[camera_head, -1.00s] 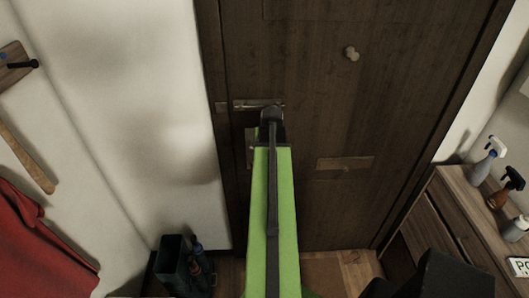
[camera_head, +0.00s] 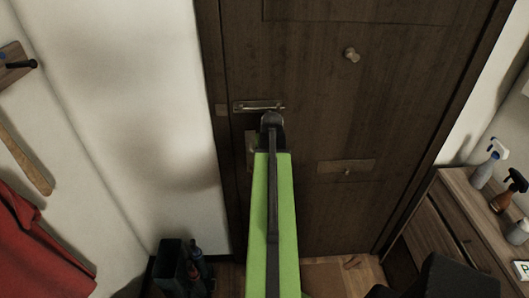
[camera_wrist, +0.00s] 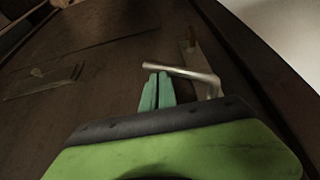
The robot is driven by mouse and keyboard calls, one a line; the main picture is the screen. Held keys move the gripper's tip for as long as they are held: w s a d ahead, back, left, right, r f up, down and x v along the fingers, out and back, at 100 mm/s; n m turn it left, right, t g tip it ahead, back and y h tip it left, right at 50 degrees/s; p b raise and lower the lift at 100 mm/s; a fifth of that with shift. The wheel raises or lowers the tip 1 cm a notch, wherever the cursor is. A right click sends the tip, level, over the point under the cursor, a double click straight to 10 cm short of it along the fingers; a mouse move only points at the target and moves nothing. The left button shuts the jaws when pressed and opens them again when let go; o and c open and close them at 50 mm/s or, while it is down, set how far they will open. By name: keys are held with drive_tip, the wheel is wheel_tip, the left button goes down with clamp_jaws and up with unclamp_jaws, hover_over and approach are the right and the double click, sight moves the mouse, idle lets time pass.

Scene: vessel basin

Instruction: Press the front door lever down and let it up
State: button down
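The front door (camera_head: 310,100) is dark brown wood and looks closed.
A round knob (camera_head: 351,55) and a mail-slot plate (camera_head: 346,166) are on the door. A cabinet (camera_head: 452,205) with spray bottles stands at right. An umbrella-stand-like dark bin (camera_head: 172,262) stands low at left, and a red garment (camera_head: 35,250) hangs on the left wall.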

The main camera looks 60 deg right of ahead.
wheel_tip(320, 180, up, 10)
drive_tip(key=p, duration=1)
idle(0.3)
